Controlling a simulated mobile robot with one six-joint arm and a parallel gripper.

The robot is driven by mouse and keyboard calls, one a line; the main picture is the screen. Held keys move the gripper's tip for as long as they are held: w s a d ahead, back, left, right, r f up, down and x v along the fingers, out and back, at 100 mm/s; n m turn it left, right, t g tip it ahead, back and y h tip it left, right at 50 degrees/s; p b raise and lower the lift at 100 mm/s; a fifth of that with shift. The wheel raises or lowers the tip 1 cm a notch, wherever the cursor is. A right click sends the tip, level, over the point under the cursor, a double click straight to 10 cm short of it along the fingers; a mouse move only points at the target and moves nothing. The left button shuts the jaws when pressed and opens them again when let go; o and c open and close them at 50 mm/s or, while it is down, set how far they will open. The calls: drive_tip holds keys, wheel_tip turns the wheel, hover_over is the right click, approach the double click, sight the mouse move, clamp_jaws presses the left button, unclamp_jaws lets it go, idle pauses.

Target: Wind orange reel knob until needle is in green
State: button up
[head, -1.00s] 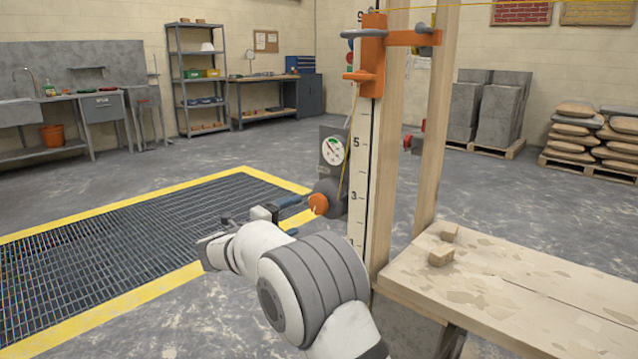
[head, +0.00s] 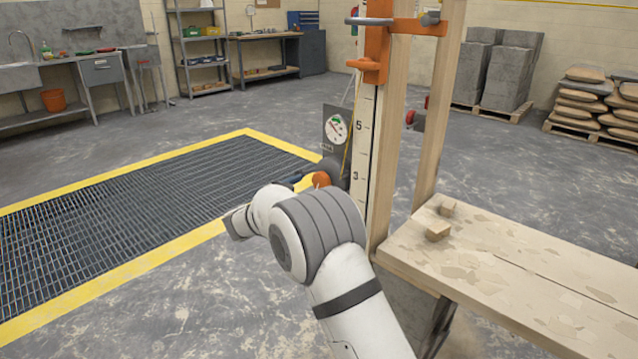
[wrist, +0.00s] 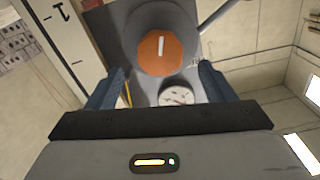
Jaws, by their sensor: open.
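The orange reel knob (head: 321,179), with a white mark on its face, sits on a grey reel on the post. In the wrist view the knob (wrist: 162,55) is just ahead of and between the two blue fingers of my open gripper (wrist: 161,69); the fingers do not touch it. In the head view my wrist mostly hides the gripper (head: 304,182), left of the knob. The round white gauge (head: 335,128) is above the reel and also shows in the wrist view (wrist: 177,96). It has a small green band at its top; the needle's exact reading is too small to tell.
A numbered scale board (head: 363,150) and wooden posts (head: 386,150) rise right beside the reel. A wooden bench (head: 510,275) with small blocks is at the right. A floor grating (head: 150,215) with yellow edges lies at the left.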

sight(320, 184)
drive_tip(key=b+x, duration=0.1)
drive_tip(key=x, duration=0.4)
drive_tip(key=c, duration=1)
drive_tip(key=shift+m, duration=0.4)
drive_tip(key=m+b, duration=0.1)
drive_tip(key=m, duration=0.4)
drive_tip(key=shift+s+f+m+b, duration=0.1)
drive_tip(key=shift+f+m+b, duration=0.15)
drive_tip(key=shift+m+b, duration=0.1)
drive_tip(key=m+b, duration=0.3)
drive_tip(key=m, duration=0.2)
drive_tip(key=shift+d, duration=0.1)
drive_tip(key=shift+m, duration=0.25)
